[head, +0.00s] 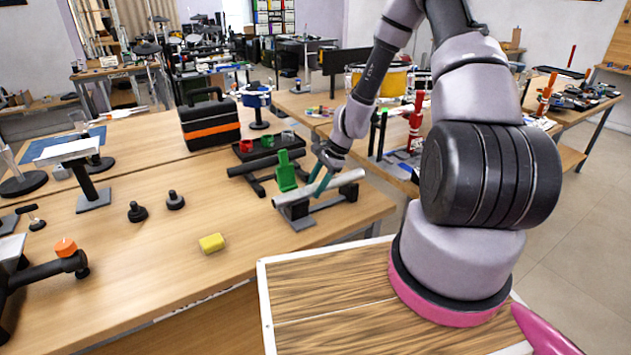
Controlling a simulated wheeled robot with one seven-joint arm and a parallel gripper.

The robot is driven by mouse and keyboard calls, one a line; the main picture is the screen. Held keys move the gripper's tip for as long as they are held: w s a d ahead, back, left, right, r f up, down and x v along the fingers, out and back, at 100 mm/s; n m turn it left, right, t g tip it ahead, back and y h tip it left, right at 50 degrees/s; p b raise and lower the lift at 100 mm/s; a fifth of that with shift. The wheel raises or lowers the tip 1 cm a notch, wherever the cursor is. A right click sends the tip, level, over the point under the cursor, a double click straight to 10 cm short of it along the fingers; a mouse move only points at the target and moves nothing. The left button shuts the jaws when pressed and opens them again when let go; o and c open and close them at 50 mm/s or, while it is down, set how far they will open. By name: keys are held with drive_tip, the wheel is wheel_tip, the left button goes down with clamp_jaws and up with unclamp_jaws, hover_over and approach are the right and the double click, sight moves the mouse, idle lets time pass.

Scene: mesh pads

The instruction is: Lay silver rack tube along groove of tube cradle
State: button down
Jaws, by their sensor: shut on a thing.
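The silver rack tube (345,179) is a pale, long tube near the right front edge of the wooden table, slanting up to the right in the head view. My gripper (318,185), with teal fingers, points down and is shut on the tube near its middle. A dark stand with a crossbar (326,204) and a greyish left end (298,214) lies directly under the tube; it looks like the tube cradle. The tube hides its groove, so I cannot tell whether the tube rests in it or is held just above.
A green upright piece (286,171) stands close left of my gripper, by a black tube on a rack (264,164). A black tray with cups (268,147) and a black-orange case (210,123) are behind. A yellow block (212,243) lies in front, with clear table around it.

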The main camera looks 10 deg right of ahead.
drive_tip(key=shift+f, duration=0.15)
drive_tip(key=shift+c, duration=1.5)
unclamp_jaws()
drive_tip(key=w+v, duration=0.1)
drive_tip(key=v, duration=0.9)
drive_tip(key=shift+s+d+r, duration=0.15)
drive_tip(key=shift+s+r, duration=0.2)
drive_tip(key=shift+s, duration=0.15)
